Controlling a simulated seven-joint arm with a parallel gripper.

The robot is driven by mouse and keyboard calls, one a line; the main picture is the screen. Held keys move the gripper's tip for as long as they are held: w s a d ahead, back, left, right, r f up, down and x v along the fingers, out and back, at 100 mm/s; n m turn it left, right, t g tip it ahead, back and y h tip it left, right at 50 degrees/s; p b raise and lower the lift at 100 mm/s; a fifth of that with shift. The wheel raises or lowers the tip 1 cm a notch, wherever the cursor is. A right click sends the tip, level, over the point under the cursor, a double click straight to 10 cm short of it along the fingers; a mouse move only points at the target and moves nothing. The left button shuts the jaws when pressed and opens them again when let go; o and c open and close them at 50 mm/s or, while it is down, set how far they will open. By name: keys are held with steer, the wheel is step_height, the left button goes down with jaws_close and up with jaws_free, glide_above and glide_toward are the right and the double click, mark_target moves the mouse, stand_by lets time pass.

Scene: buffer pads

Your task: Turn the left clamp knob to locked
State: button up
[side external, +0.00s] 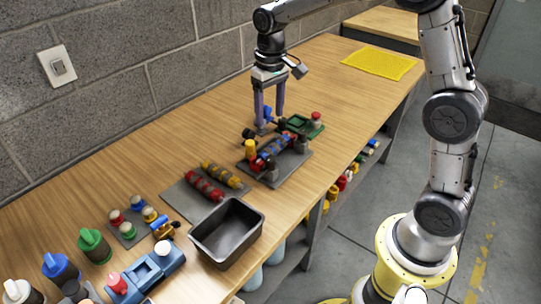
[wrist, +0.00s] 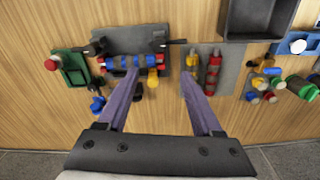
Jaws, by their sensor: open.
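The clamp fixture is a grey plate (side external: 270,178) carrying a roller with blue and red bands (side external: 272,149), which also shows in the wrist view (wrist: 133,63). In the wrist view my gripper (wrist: 158,75) spans the fixture's right end and bare wood.
A green tray (side external: 299,126) adjoins the fixture's far side. A grey pad (side external: 183,201) with red and yellow rollers and a dark open bin (side external: 228,232) lie nearer the camera. A yellow mat (side external: 378,63) lies at the far end; bare table lies before it.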

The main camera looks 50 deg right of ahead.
mark_target(271, 159)
step_height(271, 159, down, 15)
steer(key=shift+r, duration=0.1)
stand_by(0.5)
jaws_close()
